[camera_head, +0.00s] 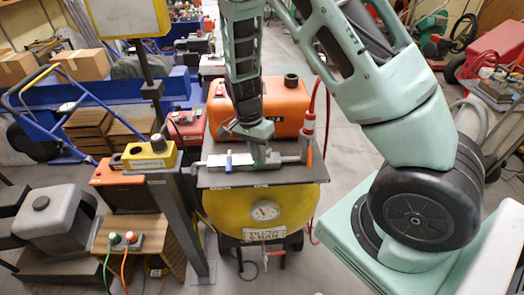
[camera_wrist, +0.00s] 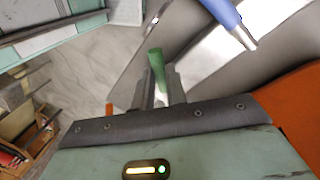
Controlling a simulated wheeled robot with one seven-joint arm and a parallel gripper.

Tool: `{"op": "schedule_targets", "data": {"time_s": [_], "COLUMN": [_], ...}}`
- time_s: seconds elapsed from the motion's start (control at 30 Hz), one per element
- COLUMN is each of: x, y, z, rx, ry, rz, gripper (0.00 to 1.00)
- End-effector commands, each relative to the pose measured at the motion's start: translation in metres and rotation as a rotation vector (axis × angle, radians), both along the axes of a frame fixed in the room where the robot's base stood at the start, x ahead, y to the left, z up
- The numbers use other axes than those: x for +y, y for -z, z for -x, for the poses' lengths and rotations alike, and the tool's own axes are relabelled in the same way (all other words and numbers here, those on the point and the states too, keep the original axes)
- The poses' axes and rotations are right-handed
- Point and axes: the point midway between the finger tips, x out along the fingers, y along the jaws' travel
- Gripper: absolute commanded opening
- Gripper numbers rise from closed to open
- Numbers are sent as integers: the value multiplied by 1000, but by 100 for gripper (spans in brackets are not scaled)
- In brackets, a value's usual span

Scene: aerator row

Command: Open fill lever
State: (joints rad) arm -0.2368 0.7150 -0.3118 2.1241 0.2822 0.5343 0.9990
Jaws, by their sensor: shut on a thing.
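A lever with a green handle (camera_wrist: 155,58) stands between the fingers of my gripper (camera_wrist: 158,85) in the wrist view. My gripper is shut on it. An orange handle (camera_head: 309,158) is to the right. I cannot read which handle is marked as fill.
An orange tank (camera_head: 285,103) stands behind the pipework. A grey post with a yellow control box (camera_head: 150,155) stands left of the tank. A round gauge (camera_head: 265,210) is on the yellow tank's front.

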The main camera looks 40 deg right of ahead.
Motion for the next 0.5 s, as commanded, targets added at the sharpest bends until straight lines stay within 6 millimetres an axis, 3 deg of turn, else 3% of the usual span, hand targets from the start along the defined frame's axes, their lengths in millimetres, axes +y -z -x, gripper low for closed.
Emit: {"op": "schedule_targets", "data": {"time_s": [0.5], "x": [-3], "y": [-3], "z": [-26], "rx": [-1], "ry": [488], "rz": [1], "gripper": [0]}}
